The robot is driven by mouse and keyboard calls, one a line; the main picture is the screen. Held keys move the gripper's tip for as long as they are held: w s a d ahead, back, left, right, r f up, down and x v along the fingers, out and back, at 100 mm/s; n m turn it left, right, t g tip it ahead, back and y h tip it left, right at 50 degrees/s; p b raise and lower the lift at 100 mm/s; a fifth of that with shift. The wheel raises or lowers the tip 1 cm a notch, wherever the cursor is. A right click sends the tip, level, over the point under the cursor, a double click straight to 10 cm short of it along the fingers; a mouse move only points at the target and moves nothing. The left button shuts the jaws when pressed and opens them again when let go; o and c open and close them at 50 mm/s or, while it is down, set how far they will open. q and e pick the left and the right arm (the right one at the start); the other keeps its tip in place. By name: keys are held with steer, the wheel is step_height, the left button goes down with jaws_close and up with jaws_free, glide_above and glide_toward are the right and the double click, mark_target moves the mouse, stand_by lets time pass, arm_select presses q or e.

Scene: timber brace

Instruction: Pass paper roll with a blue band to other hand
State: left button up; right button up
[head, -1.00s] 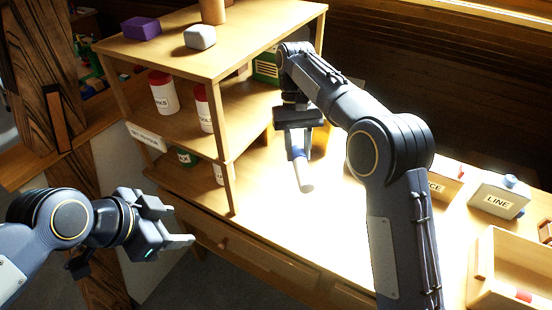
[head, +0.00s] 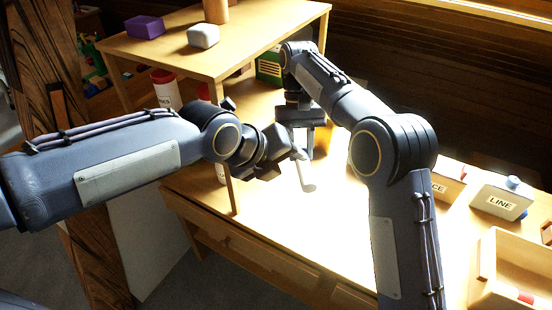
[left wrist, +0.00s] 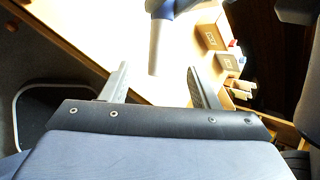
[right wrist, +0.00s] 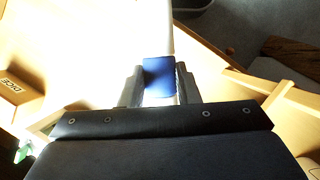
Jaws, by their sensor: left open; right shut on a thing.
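The paper roll (head: 307,180) is a slim white cylinder that hangs tilted from my right gripper (head: 304,128) in the head view. In the right wrist view the right gripper's fingers are shut on its blue band (right wrist: 159,77). My left gripper (head: 292,160) is right beside the roll in the head view, its fingers partly hidden by its own wrist. In the left wrist view its two fingers (left wrist: 156,88) are open, and the roll's white end (left wrist: 160,52) lies ahead between their lines, apart from them. The blue band also shows at the top there.
A wooden shelf (head: 180,57) with a purple block (head: 145,27), a grey block (head: 203,36) and jars stands at the left. A LINE container (head: 501,198) and an open wooden tray (head: 488,262) are at the right. The sunlit tabletop beneath the roll looks clear.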

mark_target(302, 171)
arm_select(q)
steer(key=x, duration=0.9)
steer(key=shift+w+d+f, duration=0.1)
steer(key=shift+f, duration=0.15)
steer(key=c, duration=0.9)
steer(key=shift+c, duration=0.7)
arm_select(e)
steer(key=o, duration=1)
steer(key=shift+o, duration=0.2)
